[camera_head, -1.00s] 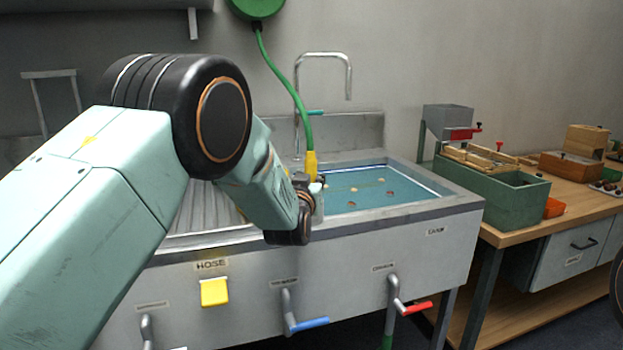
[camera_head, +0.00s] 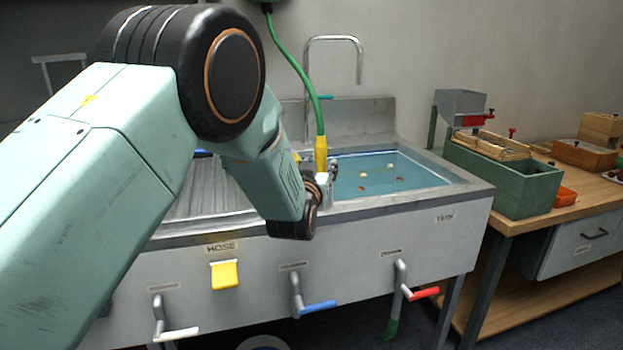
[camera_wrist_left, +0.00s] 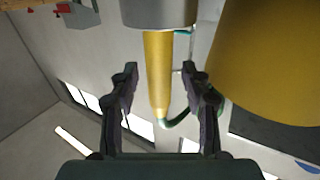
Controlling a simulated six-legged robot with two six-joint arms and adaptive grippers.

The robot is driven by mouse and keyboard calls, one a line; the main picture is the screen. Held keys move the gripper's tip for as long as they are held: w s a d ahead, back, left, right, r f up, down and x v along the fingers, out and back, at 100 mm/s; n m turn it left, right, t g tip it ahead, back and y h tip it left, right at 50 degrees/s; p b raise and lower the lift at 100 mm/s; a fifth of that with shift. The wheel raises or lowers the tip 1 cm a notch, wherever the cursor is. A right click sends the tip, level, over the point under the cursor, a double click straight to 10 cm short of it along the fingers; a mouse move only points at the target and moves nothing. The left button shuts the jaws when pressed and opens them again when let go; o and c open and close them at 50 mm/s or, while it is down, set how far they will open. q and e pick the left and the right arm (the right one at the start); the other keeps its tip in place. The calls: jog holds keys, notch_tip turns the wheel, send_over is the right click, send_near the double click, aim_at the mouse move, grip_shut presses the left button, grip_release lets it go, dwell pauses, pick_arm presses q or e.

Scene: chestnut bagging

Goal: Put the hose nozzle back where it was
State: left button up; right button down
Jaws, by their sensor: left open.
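The yellow hose nozzle (camera_head: 321,153) hangs upright on the end of a green hose (camera_head: 295,62) at the near left side of the water basin. My left gripper (camera_head: 330,172) is at the nozzle's lower part, partly hidden by my wrist. In the left wrist view, my left gripper (camera_wrist_left: 160,69) is open, with a finger on each side of the yellow nozzle (camera_wrist_left: 157,90). Gaps show between the fingers and the nozzle. A grey cylindrical part (camera_wrist_left: 158,12) is at its end. My right gripper is not in view.
The sink (camera_head: 440,203) has a water basin with several chestnuts, a ribbed drainboard (camera_head: 190,200) and a tall tap (camera_head: 333,39). White, blue and red levers and a yellow plate under a HOSE label (camera_head: 225,275) are on its front. A wooden bench (camera_head: 520,215) stands right.

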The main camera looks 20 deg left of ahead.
pick_arm(q)
jog(key=s+p, duration=0.1)
jog(key=s, duration=0.7)
jog(key=shift+s+d+f, duration=0.15)
jog(key=shift+s+d, duration=0.2)
jog(key=shift+d, duration=0.05)
jog(key=s+a+f+g, duration=0.1)
jog(key=s+f+g, duration=0.2)
jog(key=s+f, duration=0.45)
jog(key=s+a+f+g, duration=0.1)
jog(key=s+f+g, duration=0.3)
jog(key=f, duration=0.7)
jog(key=s+a+f+g, duration=0.1)
jog(key=s+f+g, duration=0.2)
jog(key=s+f, duration=0.6)
jog(key=s+f+g, duration=0.4)
jog(key=s, duration=0.9)
jog(key=s+f+g+h, duration=0.1)
jog(key=s+f+g, duration=0.3)
jog(key=s, duration=0.8)
jog(key=shift+s+d+f+m+h, duration=0.3)
jog(key=shift+s+f+m, duration=0.1)
jog(key=shift+f, duration=0.2)
jog(key=shift+w+a, duration=0.1)
